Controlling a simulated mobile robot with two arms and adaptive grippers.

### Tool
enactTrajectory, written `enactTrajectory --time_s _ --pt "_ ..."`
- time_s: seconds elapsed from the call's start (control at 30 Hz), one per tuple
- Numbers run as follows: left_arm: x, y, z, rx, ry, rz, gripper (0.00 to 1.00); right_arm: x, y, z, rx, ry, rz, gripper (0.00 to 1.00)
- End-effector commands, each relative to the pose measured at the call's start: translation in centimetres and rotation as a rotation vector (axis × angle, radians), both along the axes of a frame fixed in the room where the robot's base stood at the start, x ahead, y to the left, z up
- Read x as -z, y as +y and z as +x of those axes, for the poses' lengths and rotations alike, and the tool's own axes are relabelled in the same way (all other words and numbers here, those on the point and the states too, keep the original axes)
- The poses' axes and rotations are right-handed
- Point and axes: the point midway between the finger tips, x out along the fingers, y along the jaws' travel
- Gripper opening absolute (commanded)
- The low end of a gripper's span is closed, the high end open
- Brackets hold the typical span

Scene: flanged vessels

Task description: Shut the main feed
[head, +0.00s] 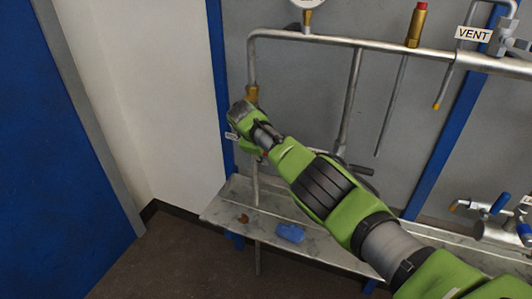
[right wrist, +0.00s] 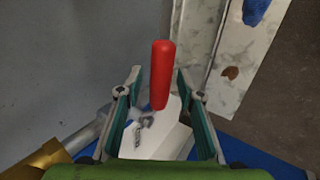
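A red valve handle (right wrist: 160,75) stands between the two fingers of my right gripper (right wrist: 159,80) in the right wrist view. The fingers are apart, with a gap on each side of the handle, so the gripper is open. A white label (right wrist: 155,138) lies behind the handle; its text is unreadable here. A brass fitting (right wrist: 40,160) shows at the lower left. In the head view my right gripper (head: 243,128) is at the left vertical pipe, just below a brass fitting (head: 252,93), and hides most of the valve. My left gripper is not in view.
A steel pipe (head: 340,41) runs along the top, with a brass relief valve (head: 417,25) and VENT label (head: 473,34). Blue-handled valves (head: 500,203) are at the right. A stained shelf (head: 225,210) below holds a blue cloth (head: 291,233). A blue upright (head: 217,80) stands left.

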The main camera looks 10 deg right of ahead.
Motion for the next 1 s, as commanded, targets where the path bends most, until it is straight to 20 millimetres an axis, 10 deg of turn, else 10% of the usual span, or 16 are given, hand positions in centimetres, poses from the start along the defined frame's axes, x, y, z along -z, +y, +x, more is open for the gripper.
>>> enactTrajectory --time_s 0.53,1.0 --pt "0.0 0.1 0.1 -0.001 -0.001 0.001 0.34 -2.6 1.0 -1.4 -0.001 -0.003 0.002 0.34" --pt "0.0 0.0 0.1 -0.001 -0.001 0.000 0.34 -9.0 3.7 -4.7 -0.001 -0.001 0.000 0.34"
